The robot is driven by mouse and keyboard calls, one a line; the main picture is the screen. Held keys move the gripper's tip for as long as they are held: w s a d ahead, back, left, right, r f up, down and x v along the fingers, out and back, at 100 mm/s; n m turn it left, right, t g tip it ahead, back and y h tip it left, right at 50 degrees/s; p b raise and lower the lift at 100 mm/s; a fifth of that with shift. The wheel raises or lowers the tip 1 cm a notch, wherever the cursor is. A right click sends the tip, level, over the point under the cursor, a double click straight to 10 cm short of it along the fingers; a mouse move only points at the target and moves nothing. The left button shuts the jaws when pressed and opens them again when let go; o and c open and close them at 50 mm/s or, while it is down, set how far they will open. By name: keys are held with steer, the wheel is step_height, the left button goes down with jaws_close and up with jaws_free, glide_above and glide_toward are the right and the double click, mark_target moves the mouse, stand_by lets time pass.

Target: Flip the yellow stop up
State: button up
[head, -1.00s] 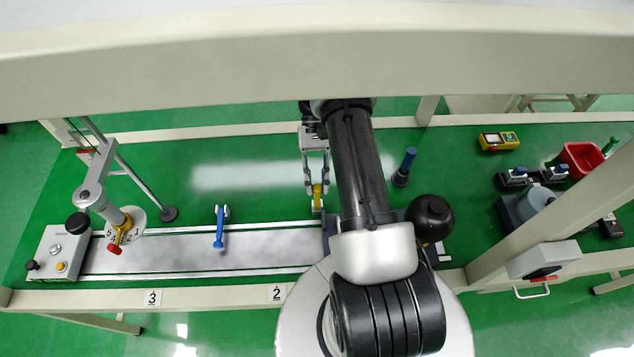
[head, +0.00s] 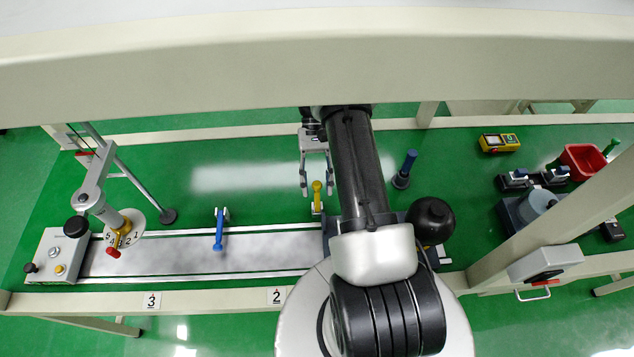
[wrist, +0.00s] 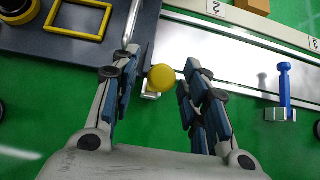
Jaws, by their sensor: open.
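The yellow stop (head: 317,197) is at the right end of the conveyor track, beside its far rail. In the wrist view the yellow stop (wrist: 161,78) shows its round end to the camera, and it appears to stand up from its small metal bracket. My gripper (head: 316,188) is open, with one finger on each side of the yellow stop. In the wrist view my gripper (wrist: 159,65) shows gaps on both sides of the yellow end, and nothing is held. The lower part of the stop is hidden behind its end.
A blue stop (head: 219,230) lies across the conveyor track (head: 170,255) to the left. A dark post (head: 404,168) stands right of my arm. A dark plate with a yellow frame (wrist: 77,18) is left of the gripper.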

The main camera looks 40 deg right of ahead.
steer(key=shift+w+r, duration=0.1)
steer(key=shift+w, duration=0.05)
steer(key=v, duration=1.2)
stand_by(0.4)
